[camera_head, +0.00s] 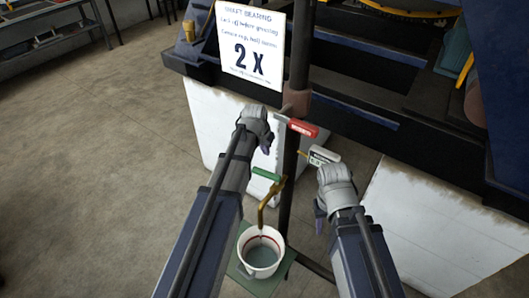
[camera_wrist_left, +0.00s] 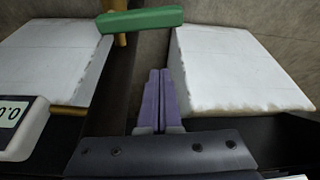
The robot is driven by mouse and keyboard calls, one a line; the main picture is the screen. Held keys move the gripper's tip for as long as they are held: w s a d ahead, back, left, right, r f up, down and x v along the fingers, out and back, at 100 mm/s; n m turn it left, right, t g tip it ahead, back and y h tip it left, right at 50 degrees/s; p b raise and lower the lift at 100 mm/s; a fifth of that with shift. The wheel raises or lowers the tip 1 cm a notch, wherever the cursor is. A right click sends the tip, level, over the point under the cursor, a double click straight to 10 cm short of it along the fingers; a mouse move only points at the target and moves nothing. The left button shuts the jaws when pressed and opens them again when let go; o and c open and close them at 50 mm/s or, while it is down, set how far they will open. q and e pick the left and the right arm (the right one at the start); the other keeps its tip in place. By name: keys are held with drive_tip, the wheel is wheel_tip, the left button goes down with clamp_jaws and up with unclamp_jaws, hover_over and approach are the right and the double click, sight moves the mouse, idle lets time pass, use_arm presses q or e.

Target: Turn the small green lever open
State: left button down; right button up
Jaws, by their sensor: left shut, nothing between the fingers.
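The small green lever (camera_head: 266,174) sits crosswise on a brass valve with a curved spout, low on a dark vertical pipe. It also shows in the left wrist view (camera_wrist_left: 140,20) as a green bar near the top. My left gripper (camera_head: 265,146) is above the lever in the head view, apart from it. In the left wrist view its purple fingers (camera_wrist_left: 159,75) are shut together with nothing between them, below the bar. My right gripper (camera_head: 320,218) is right of the pipe. Its purple fingers show partly, and I cannot tell whether they are open or shut.
A red lever (camera_head: 303,129) is higher on the pipe (camera_head: 291,150). A white digital gauge (camera_head: 323,156) projects right of it, close to my right wrist. A white bucket (camera_head: 245,262) stands under the spout. A sign (camera_head: 251,40) hangs behind. Open floor lies left.

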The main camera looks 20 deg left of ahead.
sight(266, 174)
use_arm(q)
wheel_tip(266, 174, down, 6)
drive_tip(key=s+b, duration=0.1)
drive_tip(key=b, duration=0.4)
drive_tip(key=shift+s+a, duration=0.15)
drive_tip(key=shift+s, duration=0.25)
drive_tip(key=shift+f, duration=0.1)
